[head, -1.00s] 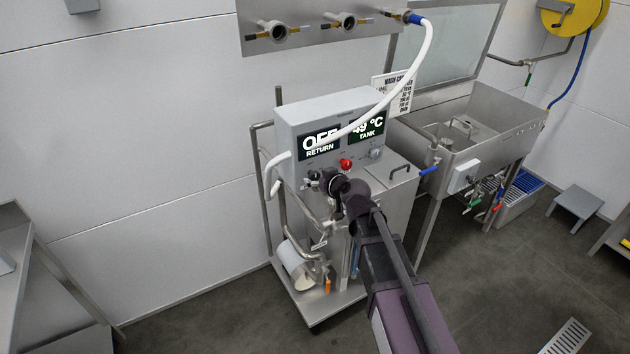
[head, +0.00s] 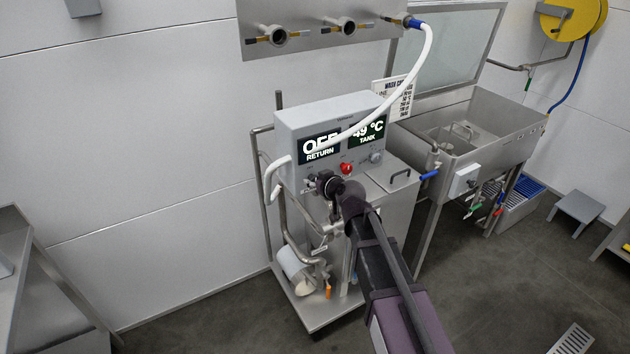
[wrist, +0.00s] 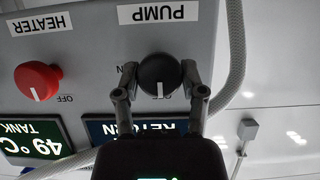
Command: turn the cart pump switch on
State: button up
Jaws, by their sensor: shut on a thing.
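The pump switch is a round black knob (wrist: 160,75) under an upside-down PUMP label in the wrist view. Its white mark points toward the bottom of that picture. My gripper (wrist: 159,82) is shut on the knob, one finger at each side. In the head view my gripper (head: 324,184) is at the lower left of the grey control box (head: 350,107) and mostly hides the knob. The box's left display (head: 319,148) reads OFF above RETURN. The box stands on the steel cart (head: 393,215).
A red heater knob (wrist: 37,82) is beside the pump knob; it also shows in the head view (head: 346,168). A white hose (head: 424,60) arches across the box front. A steel sink (head: 490,135) stands at right. Open floor lies in front of the cart.

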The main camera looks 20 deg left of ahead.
jog(key=shift+m, duration=0.3)
jog(key=shift+w+f+m+g+y+b, duration=0.15)
jog(key=shift+m+g+y+b, duration=0.25)
jog(key=shift+m+g+y, duration=0.55)
jog(key=m+g+y+b, duration=0.1)
jog(key=m, duration=0.2)
jog(key=shift+f+m+y+b, duration=0.1)
jog(key=shift+m+y+b, duration=0.15)
jog(key=shift+b, duration=0.15)
jog(key=m+y+b, duration=0.1)
jog(key=m, duration=0.1)
jog(key=m+y+b, duration=0.1)
jog(key=m+b, duration=0.1)
jog(key=shift+d+f+g, duration=0.1)
jog(key=shift+g, duration=0.25)
jog(key=shift+m+y+b, duration=0.8)
jog(key=shift+m+b, duration=0.2)
jog(key=shift+m, duration=0.7)
jog(key=o, duration=1.1)
jog(key=shift+o, duration=0.2)
